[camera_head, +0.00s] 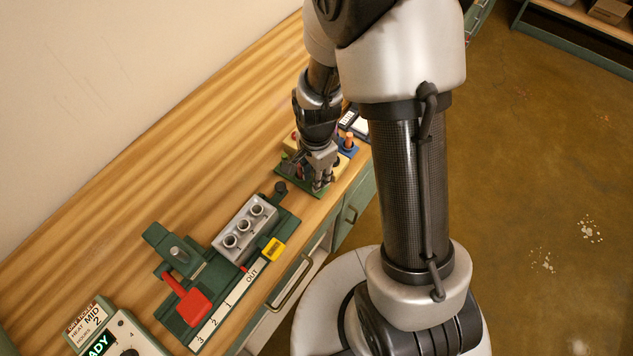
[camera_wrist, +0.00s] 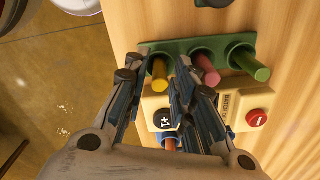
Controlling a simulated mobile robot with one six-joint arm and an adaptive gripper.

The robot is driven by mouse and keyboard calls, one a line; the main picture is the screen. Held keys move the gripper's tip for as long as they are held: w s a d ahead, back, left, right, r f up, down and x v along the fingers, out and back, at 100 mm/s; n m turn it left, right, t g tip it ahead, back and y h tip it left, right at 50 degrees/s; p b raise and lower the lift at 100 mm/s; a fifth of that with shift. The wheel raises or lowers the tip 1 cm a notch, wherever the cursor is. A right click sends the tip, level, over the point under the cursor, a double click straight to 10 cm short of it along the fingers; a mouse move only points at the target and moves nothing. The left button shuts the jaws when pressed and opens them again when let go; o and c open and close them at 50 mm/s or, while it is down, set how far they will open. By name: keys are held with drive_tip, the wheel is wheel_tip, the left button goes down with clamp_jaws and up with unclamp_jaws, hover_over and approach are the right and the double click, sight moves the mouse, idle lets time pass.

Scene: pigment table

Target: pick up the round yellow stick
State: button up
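The round yellow stick (camera_wrist: 159,74) stands in a green rack (camera_wrist: 178,46) in the wrist view, at the left end of the row. Beside it stand a pink stick (camera_wrist: 207,70) and a green stick (camera_wrist: 248,63). My gripper (camera_wrist: 155,82) is open, with one finger on each side of the yellow stick. The right finger lies between the yellow and pink sticks. I cannot tell whether either finger touches the yellow stick. In the head view my gripper (camera_head: 322,183) is low over the rack and mostly hides the sticks.
A cream box with a black +1 button (camera_wrist: 165,121) and a red button (camera_wrist: 257,118) sits close to the rack. An orange stick (camera_head: 349,139) stands in a blue holder behind. A green fixture with a grey block (camera_head: 245,228) lies nearer on the table.

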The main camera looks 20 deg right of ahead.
drive_tip(key=shift+f, duration=0.4)
drive_tip(key=shift+c, duration=0.6)
drive_tip(key=shift+r, duration=0.1)
clamp_jaws()
